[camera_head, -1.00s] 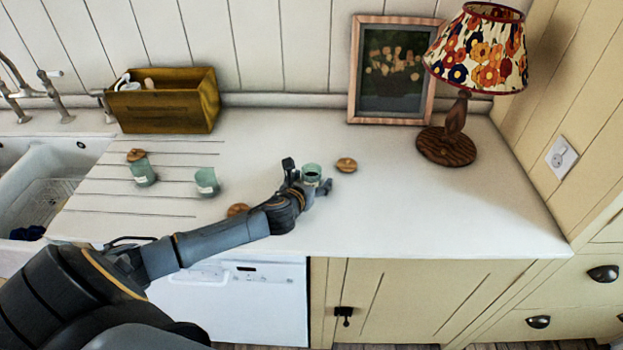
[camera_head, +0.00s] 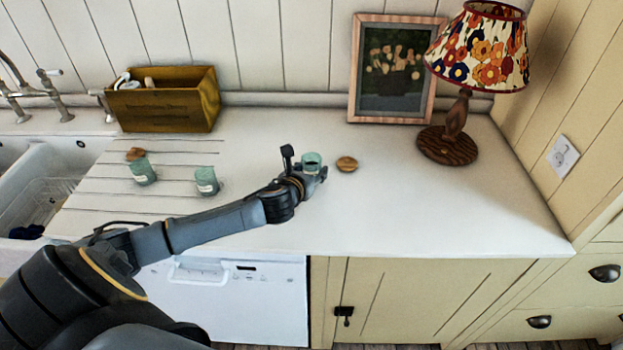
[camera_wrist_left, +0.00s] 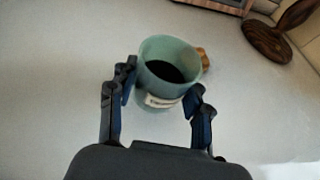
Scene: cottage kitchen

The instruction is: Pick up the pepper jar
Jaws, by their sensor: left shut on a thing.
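A teal jar with an open top and dark contents stands between the fingers of my left gripper (camera_head: 307,172). My left gripper is shut on this jar, which looks upright. I cannot tell for sure whether its base touches the counter. My right gripper is not in view.
A round wooden lid (camera_head: 347,164) lies just right of the jar. Two similar teal jars (camera_head: 143,172) (camera_head: 206,181) stand on the left, one with a wooden lid (camera_head: 135,154) behind it. A lamp (camera_head: 447,146), picture frame (camera_head: 392,119) and wooden box (camera_head: 165,112) stand at the back.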

